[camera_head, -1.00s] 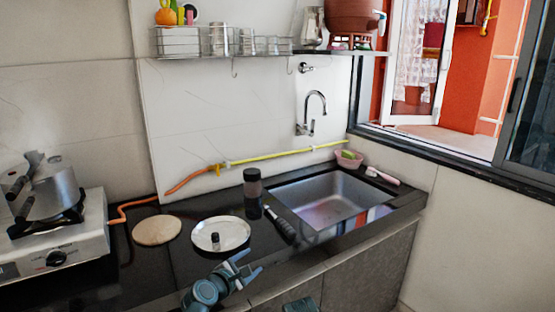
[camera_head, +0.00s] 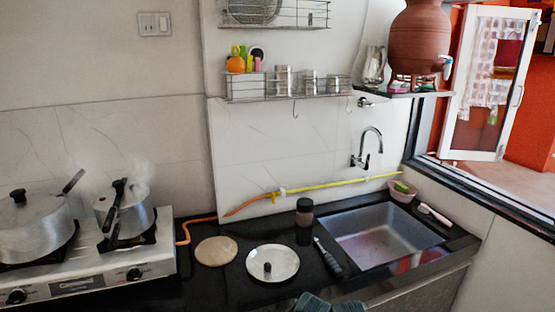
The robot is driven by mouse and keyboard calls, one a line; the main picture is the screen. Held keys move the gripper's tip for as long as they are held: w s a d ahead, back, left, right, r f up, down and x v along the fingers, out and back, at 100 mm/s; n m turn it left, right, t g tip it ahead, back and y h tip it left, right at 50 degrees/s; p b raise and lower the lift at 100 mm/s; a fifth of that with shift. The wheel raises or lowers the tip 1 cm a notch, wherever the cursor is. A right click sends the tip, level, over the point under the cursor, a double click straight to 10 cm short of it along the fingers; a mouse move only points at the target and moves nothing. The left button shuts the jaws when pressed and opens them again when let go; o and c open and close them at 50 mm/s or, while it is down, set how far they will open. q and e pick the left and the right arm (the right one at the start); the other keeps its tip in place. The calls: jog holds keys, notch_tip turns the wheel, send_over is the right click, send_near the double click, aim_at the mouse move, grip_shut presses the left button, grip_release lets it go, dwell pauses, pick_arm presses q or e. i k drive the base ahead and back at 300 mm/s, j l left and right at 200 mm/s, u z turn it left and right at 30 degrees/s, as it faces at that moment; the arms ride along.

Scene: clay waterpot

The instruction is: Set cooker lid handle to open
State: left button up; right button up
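Two grey metal cookers stand on the gas stove at the left. The smaller cooker (camera_head: 133,222) is on the right burner. Its dark handle (camera_head: 113,220) runs down across its front from a black top piece (camera_head: 119,186). Faint steam hangs by its rim. The larger cooker (camera_head: 38,235) is on the left burner, with a black lid knob (camera_head: 18,196) and a dark handle (camera_head: 73,182) slanting up to the right. Whether either lid handle is open or closed I cannot tell. Teal parts of my arm show at the bottom edge. No gripper fingertips are visible.
The stove (camera_head: 95,268) has front knobs. An orange hose (camera_head: 184,233) runs behind the round wooden board (camera_head: 216,251). A metal lid with a black knob (camera_head: 272,262), a jar (camera_head: 304,212) and a sink (camera_head: 380,236) are to the right. A wire shelf (camera_head: 290,90) hangs above.

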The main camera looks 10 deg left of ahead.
aim_at(113, 213)
jog(key=u, duration=1.55)
